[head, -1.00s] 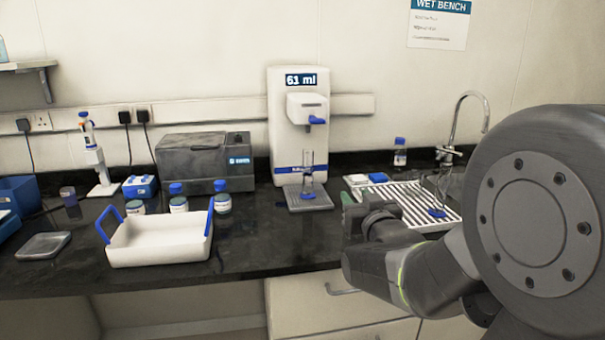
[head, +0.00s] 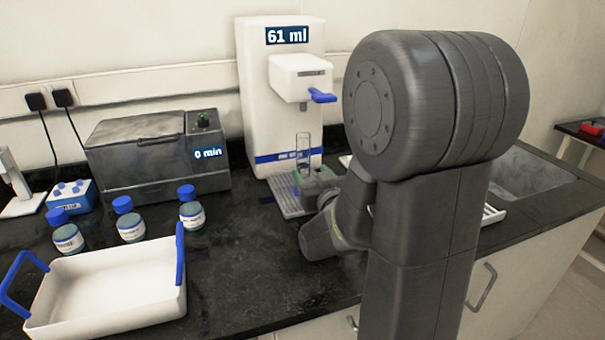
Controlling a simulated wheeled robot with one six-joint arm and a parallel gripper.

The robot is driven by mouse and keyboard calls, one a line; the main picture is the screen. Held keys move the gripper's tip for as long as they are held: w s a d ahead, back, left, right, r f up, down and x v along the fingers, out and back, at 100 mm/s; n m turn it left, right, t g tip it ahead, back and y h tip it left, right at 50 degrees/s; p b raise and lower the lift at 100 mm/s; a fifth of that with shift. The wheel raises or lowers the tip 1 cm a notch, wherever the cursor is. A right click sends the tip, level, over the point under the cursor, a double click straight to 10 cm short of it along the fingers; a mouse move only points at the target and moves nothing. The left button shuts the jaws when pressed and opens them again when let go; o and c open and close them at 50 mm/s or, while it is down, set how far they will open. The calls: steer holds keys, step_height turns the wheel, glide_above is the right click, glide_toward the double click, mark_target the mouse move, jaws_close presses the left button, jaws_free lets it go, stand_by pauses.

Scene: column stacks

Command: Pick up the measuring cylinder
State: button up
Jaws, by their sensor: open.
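The measuring cylinder (head: 303,152) is a clear, upright glass tube. It stands on the drip tray (head: 286,204) of a white dispenser, below the spout. The dispenser (head: 253,98) reads 61 ml. My gripper (head: 313,180) is open and low, right at the cylinder in the head view. It hides the cylinder's lower part and base. I cannot tell whether the fingers are around the cylinder or just in front of it.
A white tray with blue handles (head: 105,296) and several blue-capped bottles (head: 130,222) stand on the left. A grey box reading 0 min (head: 155,152) stands behind them. The dispenser's blue lever (head: 322,96) juts out above the cylinder. The counter in front of the drip tray is clear.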

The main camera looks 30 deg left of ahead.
mark_target(305, 164)
steer(key=shift+p+x, duration=0.55)
steer(key=shift+x, duration=2.8)
steer(key=shift+r, duration=0.1)
jaws_close()
steer(key=shift+r, duration=0.2)
